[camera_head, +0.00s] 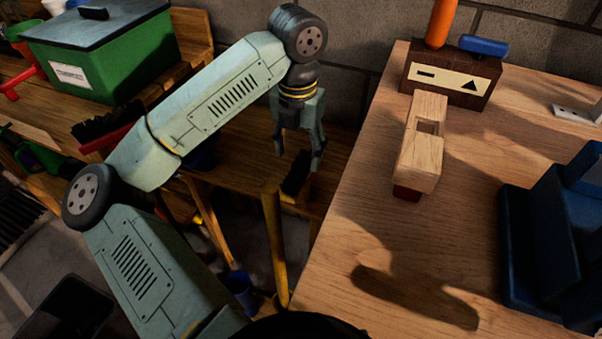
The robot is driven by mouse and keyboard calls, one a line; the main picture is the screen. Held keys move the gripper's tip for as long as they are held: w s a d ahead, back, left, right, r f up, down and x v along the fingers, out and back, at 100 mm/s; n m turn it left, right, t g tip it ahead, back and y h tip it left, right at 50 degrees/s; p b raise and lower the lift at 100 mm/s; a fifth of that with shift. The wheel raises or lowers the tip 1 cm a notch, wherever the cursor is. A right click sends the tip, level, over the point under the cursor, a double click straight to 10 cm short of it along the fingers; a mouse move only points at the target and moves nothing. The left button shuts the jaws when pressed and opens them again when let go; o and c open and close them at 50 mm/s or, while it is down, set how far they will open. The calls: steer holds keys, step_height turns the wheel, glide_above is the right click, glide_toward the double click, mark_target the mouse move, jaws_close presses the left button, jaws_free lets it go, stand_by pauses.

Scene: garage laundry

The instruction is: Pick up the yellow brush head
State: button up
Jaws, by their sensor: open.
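My gripper (299,158) points down over the wooden bench left of the table, with its two fingers apart and nothing seen held between them. A brush head with dark bristles (296,175) lies just below and between the fingertips. Only a thin yellowish edge shows at its lower end, so I take it for the yellow brush head. Whether the fingers touch it cannot be told. Part of it is hidden by the gripper.
A yellow pole (275,245) stands upright close by in front. A red brush head with dark bristles (103,137) and a green bin (110,65) are at left. The wooden table (330,290) at right carries a wooden block (422,150) and a blue holder (545,235).

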mark_target(299, 167)
step_height(299, 167, down, 6)
steer(key=shift+f+p, duration=0.25)
steer(key=shift+p, duration=0.3)
steer(key=shift+w+f, duration=0.1)
steer(key=shift+f+b, duration=0.25)
steer(key=shift+b, duration=0.35)
steer(key=shift+c, duration=0.4)
steer(key=c, duration=1)
steer(key=shift+r, duration=0.15)
steer(key=shift+c, duration=0.2)
